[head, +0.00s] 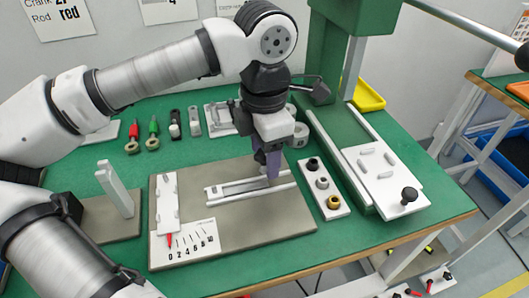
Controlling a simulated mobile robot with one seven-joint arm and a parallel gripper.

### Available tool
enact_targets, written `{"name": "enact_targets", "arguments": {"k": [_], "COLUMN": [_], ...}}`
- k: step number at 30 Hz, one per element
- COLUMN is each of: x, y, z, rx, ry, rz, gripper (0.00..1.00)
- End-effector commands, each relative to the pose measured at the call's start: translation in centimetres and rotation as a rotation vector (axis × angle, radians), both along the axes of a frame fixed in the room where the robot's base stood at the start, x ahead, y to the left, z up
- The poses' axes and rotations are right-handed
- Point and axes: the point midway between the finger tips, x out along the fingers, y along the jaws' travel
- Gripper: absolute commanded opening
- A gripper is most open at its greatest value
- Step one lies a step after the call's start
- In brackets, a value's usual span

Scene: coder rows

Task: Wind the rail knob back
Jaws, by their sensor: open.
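A metal rail (235,190) with a long slot lies on a grey-brown board (270,226) on the green bench. My gripper (272,174) points down at the right part of this rail. Its dark fingers are open; their tips reach close to the rail, and I cannot tell whether they touch it. No knob shows clearly on the rail; one between or behind the fingers would be hidden. At the board's left, a white scale plate (185,243) is marked 0 to 10, with a red pointer (169,239) near 0.
A white strip with three round pieces (333,205) lies right of the board. Beyond it is a green machine with a white plate and a black knob (409,195). A white upright (115,188) stands left.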

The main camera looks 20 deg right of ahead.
Motion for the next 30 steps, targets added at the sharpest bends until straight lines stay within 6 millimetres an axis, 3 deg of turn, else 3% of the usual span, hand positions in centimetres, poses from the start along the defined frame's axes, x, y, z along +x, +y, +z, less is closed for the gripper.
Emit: {"name": "enact_targets", "arguments": {"k": [15, 21, 30], "x": [0.0, 0.0, 0.0], "y": [0.0, 0.0, 0.0], "z": [10.9, 12.6, 12.8], "rx": [-0.001, 0.0, 0.0], "ry": [-0.002, -0.001, -0.001], "rz": [0.001, 0.0, 0.0], "gripper": [0.55, 0.55, 0.55]}}
